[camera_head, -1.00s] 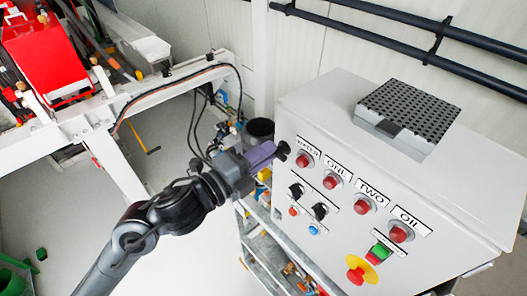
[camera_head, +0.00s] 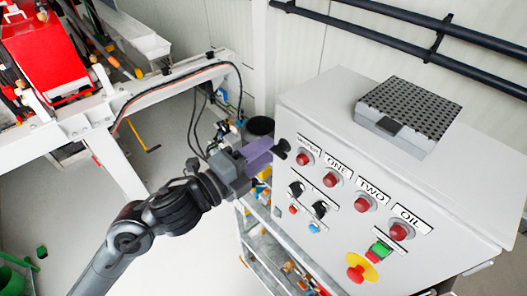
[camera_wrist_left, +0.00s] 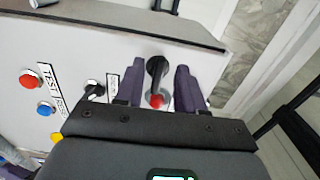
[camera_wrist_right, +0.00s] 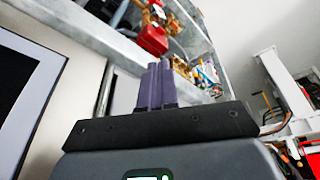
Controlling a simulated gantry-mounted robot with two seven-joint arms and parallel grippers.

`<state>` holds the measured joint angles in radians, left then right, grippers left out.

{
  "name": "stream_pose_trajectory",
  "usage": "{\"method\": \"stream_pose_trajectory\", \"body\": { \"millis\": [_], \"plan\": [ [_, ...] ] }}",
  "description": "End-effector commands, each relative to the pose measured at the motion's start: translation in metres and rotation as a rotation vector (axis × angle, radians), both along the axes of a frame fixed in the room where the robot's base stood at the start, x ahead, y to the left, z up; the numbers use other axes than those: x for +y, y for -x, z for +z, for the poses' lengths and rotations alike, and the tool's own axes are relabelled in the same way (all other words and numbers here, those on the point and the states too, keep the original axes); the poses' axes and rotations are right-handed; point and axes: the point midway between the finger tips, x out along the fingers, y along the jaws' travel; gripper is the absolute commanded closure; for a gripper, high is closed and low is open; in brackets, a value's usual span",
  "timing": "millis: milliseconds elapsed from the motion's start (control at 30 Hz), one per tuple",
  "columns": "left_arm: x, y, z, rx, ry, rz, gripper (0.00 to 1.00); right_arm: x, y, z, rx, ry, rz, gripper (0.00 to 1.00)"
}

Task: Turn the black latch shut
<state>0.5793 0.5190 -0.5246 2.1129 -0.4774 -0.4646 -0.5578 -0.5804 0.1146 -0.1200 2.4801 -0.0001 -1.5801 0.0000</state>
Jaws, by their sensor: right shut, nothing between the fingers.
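The black latch (camera_head: 283,147) sticks out near the upper left edge of the grey control panel (camera_head: 292,240). It also shows in the left wrist view (camera_wrist_left: 156,72), with a red button (camera_wrist_left: 155,101) behind its lower end. My left gripper (camera_head: 268,149) has its purple fingertips close to the latch. In the left wrist view the fingers (camera_wrist_left: 158,82) are spread, one on each side of the latch, with a gap on both sides. My right gripper (camera_wrist_right: 157,68) is shut and empty, with its fingers together; it is outside the head view.
The panel carries several red buttons (camera_head: 330,180), two black knobs (camera_head: 320,210) and a yellow-ringed stop button (camera_head: 360,268). A grey perforated box (camera_head: 410,108) stands on top. A metal shelf rack (camera_head: 258,248) is below the panel's left side. A white frame (camera_head: 110,125) stands at left.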

Motion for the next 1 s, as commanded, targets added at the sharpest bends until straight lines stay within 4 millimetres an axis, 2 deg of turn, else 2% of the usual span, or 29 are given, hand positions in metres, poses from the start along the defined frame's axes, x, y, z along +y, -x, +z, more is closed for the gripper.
{"method": "stream_pose_trajectory", "body": {
  "millis": [500, 733, 1000],
  "plan": [
    [0.059, 0.056, -0.003, 0.000, -0.004, 0.002, 0.62, -0.002, 0.000, -0.023, 0.001, 0.010, 0.006, 1.00],
    [0.070, 0.069, -0.002, 0.001, -0.002, 0.000, 0.62, -0.002, 0.000, -0.026, 0.000, 0.008, 0.006, 1.00],
    [0.072, 0.070, -0.001, 0.001, -0.001, 0.000, 0.62, -0.001, 0.000, -0.025, 0.001, 0.003, 0.002, 1.00]
  ]
}}
